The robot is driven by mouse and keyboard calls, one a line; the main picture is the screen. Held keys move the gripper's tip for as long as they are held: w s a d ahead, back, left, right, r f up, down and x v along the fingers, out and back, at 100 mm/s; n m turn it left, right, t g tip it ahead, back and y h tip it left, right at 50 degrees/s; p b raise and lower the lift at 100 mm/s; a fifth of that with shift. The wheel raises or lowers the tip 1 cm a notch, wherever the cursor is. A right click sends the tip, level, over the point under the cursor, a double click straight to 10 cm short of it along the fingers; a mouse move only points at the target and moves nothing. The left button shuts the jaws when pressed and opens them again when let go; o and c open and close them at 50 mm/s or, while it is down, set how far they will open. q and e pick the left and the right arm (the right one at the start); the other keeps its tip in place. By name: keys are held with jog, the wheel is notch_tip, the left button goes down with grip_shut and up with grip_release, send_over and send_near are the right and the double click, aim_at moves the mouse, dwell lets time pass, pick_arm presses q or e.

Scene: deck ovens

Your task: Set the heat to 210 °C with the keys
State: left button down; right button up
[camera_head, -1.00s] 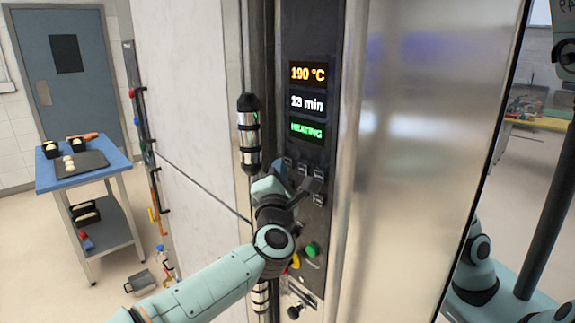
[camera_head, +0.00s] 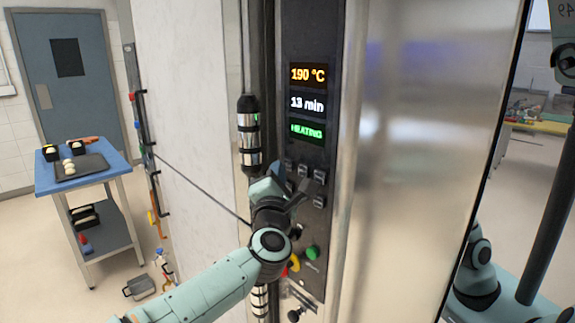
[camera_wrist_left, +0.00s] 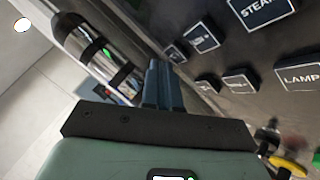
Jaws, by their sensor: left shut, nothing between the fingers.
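The oven's control panel (camera_head: 308,145) shows an orange "190 °C" readout (camera_head: 308,74). Below the displays, small dark keys (camera_head: 319,177) sit in rows. In the left wrist view I see a STEAM key (camera_wrist_left: 263,9), a LAMP key (camera_wrist_left: 299,76) and smaller keys (camera_wrist_left: 201,38) whose marks are too small to read. My left gripper (camera_head: 277,170) is by the left side of the keys, partly hiding them. In the left wrist view its fingers (camera_wrist_left: 158,68) are together and empty, near the smaller keys; I cannot tell whether they touch one. My right gripper is not in view.
A white "13 min" readout (camera_head: 307,103) and a green "HEATING" readout (camera_head: 307,131) sit under the temperature. A vertical bar handle (camera_head: 250,150) stands close to my gripper. A green button (camera_head: 312,252) is lower down. A blue-topped trolley (camera_head: 110,176) stands left.

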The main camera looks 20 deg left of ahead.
pick_arm(q)
jog(key=shift+w+d, duration=0.2)
jog(key=shift+w, duration=0.3)
dwell(0.8)
jog(key=shift+s, duration=0.1)
jog(key=shift+s+a+b, duration=0.3)
jog(key=shift+s+b, duration=0.1)
jog(key=shift+s, duration=0.3)
jog(key=shift+w, duration=0.1)
jog(key=shift+w+d, duration=0.2)
jog(key=shift+w, duration=0.2)
jog(key=shift+w+d, duration=0.1)
jog(key=shift+w, duration=0.2)
dwell(0.9)
jog(key=shift+s+a+b, duration=0.3)
jog(key=shift+s, duration=0.45)
